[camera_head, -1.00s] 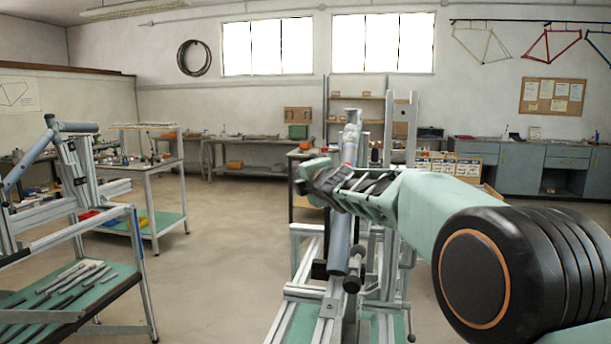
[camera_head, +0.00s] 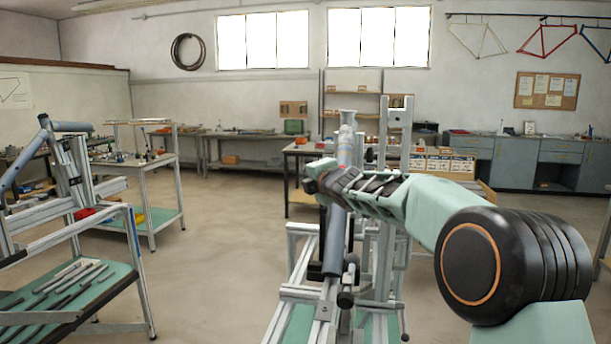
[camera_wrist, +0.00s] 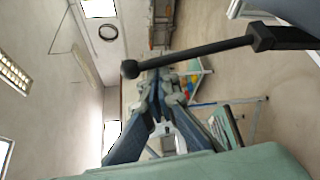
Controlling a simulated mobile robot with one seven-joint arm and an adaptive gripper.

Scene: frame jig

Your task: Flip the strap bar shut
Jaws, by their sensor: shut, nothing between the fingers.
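The strap bar (camera_wrist: 192,56) is a black rod with a round knob at its left end in the wrist view. It runs to a black hinge block (camera_wrist: 262,36) beside a blue-grey tube at the upper right. The bar stands swung out from the tube. My gripper (camera_wrist: 150,76) is shut and empty, its fingertips close to the knob in that view. I cannot tell whether they touch. In the head view my gripper (camera_head: 316,178) is in front of the jig's steep blue-grey tube (camera_head: 335,240). It hides part of the jig there, and the bar is hard to make out.
The jig's aluminium frame (camera_head: 292,292) stands below my gripper. A second frame stand (camera_head: 70,228) and a bench with loose tubes (camera_head: 70,285) are at the left. A trolley (camera_head: 150,172) stands behind them. Open floor (camera_head: 215,270) lies between.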

